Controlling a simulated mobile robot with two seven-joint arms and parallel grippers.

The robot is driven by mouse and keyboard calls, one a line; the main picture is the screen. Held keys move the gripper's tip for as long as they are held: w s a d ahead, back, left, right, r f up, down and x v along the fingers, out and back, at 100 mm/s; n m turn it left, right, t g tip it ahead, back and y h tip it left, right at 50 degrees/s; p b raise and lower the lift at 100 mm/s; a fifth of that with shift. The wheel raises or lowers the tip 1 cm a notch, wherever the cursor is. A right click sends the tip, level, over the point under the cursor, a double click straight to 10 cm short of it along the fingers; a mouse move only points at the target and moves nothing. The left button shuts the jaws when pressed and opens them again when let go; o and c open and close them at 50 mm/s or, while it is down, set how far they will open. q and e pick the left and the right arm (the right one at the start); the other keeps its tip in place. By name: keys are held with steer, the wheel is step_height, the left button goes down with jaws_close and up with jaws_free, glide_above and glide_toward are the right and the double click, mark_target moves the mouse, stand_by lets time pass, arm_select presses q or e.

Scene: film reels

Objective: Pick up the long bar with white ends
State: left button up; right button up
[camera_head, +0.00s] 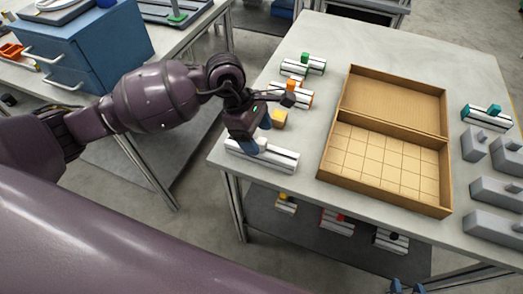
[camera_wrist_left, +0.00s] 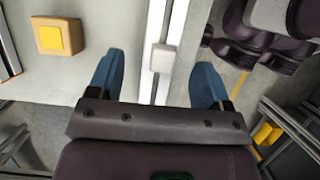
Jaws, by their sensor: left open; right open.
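The long bar with white ends (camera_head: 282,160) lies near the left front edge of the grey table, with a small white block on its top. My left gripper (camera_head: 259,146) is open and hangs over the middle of the bar, hiding part of it. In the left wrist view the bar (camera_wrist_left: 156,85) runs between the two blue fingertips of my left gripper (camera_wrist_left: 160,78), and the white block (camera_wrist_left: 162,58) shows between them. I see a gap on both sides. My right gripper (camera_head: 407,287) shows only its blue fingertips at the bottom edge, open and away from the bar.
A yellow block (camera_head: 279,119) sits just behind the bar; it also shows in the left wrist view (camera_wrist_left: 60,37). Bars with orange (camera_head: 291,86) and green (camera_head: 305,56) knobs lie farther back. A two-part wooden tray (camera_head: 319,174) stands right. Grey blocks (camera_head: 494,192) line the right side.

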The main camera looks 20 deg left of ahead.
mark_target(260, 140)
arm_select(q)
steer(key=x, duration=0.4)
steer(key=shift+d+f, duration=0.15)
steer(key=shift+f, duration=0.1)
steer(key=shift+s, duration=0.1)
steer(key=c, duration=1.2)
steer(key=shift+o, duration=0.2)
steer(key=shift+r, duration=0.1)
